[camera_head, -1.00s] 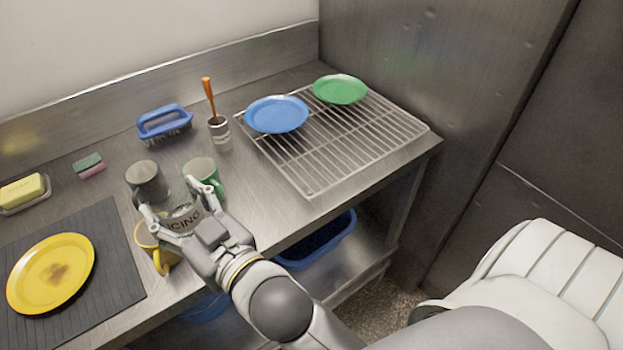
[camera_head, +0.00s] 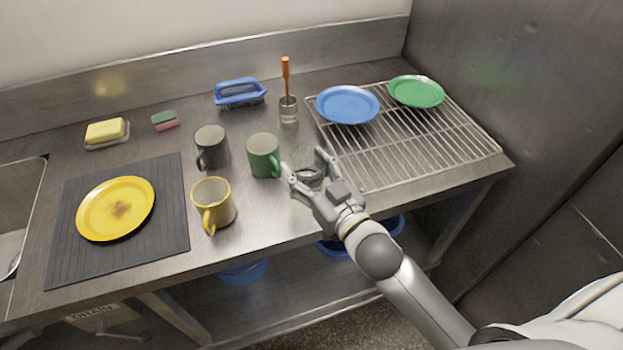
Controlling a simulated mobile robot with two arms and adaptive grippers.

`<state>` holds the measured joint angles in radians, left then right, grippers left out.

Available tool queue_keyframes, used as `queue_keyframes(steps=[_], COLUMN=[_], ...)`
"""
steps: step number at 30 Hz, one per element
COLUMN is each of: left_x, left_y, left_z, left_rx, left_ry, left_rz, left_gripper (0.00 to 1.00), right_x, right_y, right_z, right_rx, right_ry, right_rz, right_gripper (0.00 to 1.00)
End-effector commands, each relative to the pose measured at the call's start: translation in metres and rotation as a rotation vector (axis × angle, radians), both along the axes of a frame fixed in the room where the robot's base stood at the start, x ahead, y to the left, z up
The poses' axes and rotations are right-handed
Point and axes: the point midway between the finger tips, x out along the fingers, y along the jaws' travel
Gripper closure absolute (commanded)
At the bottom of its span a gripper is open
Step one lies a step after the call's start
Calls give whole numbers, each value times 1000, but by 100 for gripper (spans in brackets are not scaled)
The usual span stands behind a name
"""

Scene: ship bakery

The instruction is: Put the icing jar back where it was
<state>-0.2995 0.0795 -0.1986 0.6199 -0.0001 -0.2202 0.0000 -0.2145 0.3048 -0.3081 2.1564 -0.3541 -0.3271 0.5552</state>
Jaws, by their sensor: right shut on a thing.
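My right gripper (camera_head: 310,171) is shut on the icing jar (camera_head: 303,157), a clear glass jar partly hidden behind the fingers. The jar is at the counter's front half, between the green mug (camera_head: 264,154) and the wire rack (camera_head: 372,168). I cannot tell whether its base touches the counter. My left gripper is not in view.
A dark mug (camera_head: 211,146) and a yellow mug (camera_head: 213,202) stand left of the green mug. A jar with an orange-handled brush (camera_head: 288,108) stands behind. Blue (camera_head: 347,104) and green (camera_head: 416,91) plates lie on the rack. A yellow plate (camera_head: 115,208) lies on a black mat (camera_head: 172,240).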

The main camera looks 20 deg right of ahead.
Motion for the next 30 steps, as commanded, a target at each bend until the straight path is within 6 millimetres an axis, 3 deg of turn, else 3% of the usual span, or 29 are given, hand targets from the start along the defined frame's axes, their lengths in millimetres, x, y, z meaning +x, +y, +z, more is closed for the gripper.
queue_keyframes(steps=[5,13,26,27,30], left_x=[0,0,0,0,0], left_y=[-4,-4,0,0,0], left_z=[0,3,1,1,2], left_rx=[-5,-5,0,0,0], left_ry=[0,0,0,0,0], left_rz=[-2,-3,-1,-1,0], left_gripper=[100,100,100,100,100], right_x=[4,7,6,6,6], right_y=[-7,-13,-12,-12,-12], right_z=[-10,-43,-50,-51,-51], right_rx=[-1,1,0,0,0], right_ry=[-1,1,-1,1,1], right_rz=[-1,-1,1,0,1], right_gripper=[69,69,69,39,26])
